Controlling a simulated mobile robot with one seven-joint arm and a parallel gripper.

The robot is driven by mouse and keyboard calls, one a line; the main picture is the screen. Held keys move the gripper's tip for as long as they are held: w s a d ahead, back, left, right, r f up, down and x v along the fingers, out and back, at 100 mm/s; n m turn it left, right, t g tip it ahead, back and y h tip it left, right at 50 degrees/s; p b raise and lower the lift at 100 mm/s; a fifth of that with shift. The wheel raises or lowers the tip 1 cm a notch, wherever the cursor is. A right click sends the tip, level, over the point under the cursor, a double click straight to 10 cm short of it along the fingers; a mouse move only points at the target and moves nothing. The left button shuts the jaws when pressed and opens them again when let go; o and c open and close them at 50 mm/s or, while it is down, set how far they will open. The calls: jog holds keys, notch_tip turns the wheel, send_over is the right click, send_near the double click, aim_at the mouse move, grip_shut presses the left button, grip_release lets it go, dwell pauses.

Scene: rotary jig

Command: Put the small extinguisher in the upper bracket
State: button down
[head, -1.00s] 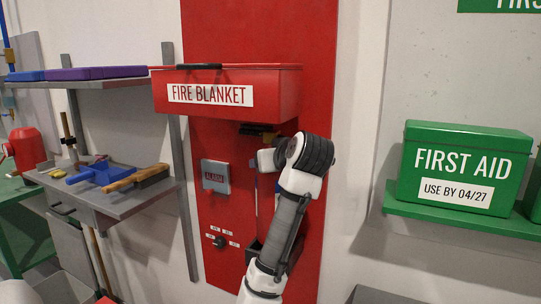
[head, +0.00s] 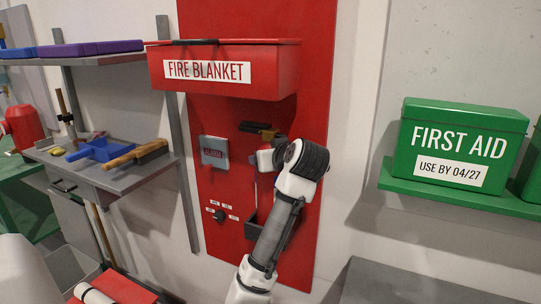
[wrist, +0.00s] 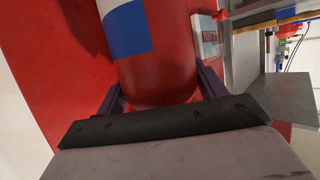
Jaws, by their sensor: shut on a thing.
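The small extinguisher (wrist: 160,70) is a red cylinder with a blue and white label, seen close up in the wrist view. The two dark fingers of my gripper (wrist: 160,92) are shut on it, one on each side. In the head view my gripper and the extinguisher are mostly hidden behind my wrist, in front of the red panel (head: 318,60). A dark and yellow fitting (head: 258,128), perhaps the upper bracket, shows just above my wrist. A dark open holder (head: 251,228) sits lower on the panel, partly behind my arm. I cannot tell whether the extinguisher touches either.
The red fire blanket box (head: 275,75) juts out above my wrist. The alarm plate (head: 214,152) is left of it. Shelves with tools (head: 110,180) stand at the left. A green first aid box (head: 458,150) stands on a green shelf at the right.

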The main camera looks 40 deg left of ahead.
jog(key=shift+r, duration=0.1)
jog(key=shift+c, duration=0.9)
grip_release()
jog(key=p+v, duration=0.3)
jog(key=v, duration=0.9)
